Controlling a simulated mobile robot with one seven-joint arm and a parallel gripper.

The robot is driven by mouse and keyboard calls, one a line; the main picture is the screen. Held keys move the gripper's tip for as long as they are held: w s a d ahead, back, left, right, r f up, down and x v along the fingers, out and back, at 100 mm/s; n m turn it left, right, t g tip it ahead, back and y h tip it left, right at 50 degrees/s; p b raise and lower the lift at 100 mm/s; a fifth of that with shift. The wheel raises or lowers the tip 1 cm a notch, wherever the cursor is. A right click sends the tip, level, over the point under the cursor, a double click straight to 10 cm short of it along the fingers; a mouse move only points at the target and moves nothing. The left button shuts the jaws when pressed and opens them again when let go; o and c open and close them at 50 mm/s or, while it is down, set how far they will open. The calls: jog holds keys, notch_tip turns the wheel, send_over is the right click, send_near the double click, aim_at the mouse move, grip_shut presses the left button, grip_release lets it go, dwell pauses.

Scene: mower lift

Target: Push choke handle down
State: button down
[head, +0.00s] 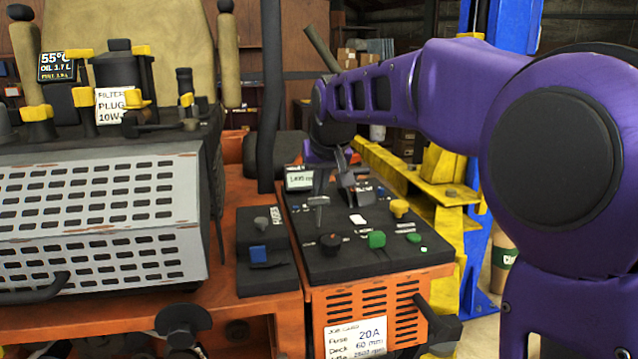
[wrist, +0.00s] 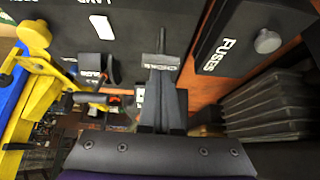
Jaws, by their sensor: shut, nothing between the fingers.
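The choke handle is a small grey T-shaped handle (head: 318,201) on the sloping black control panel (head: 335,260) in the head view. In the wrist view the handle (wrist: 161,42) stands by a white-lettered choke label, just beyond my fingertips. My gripper (head: 320,188) is shut and empty, its fingers pointing down at the panel close to the handle. In the wrist view the closed fingers (wrist: 162,72) reach the label's edge. I cannot tell whether they touch the handle.
A black lever (head: 347,192) stands close to the right of my fingers. The fuses box (head: 262,221) is left. A dark upright post (head: 270,100) rises behind.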

jog(key=shift+f+b, duration=0.85)
jog(key=shift+f, duration=0.6)
jog(key=shift+r, duration=0.1)
jog(key=r+p, duration=0.4)
jog(key=shift+w+a+r, duration=0.1)
jog(key=shift+w+r, duration=0.2)
jog(key=shift+r, duration=0.1)
jog(key=v, duration=0.9)
jog(key=shift+s, duration=0.2)
jog(key=shift+w+r, duration=0.1)
jog(key=shift+r, duration=0.05)
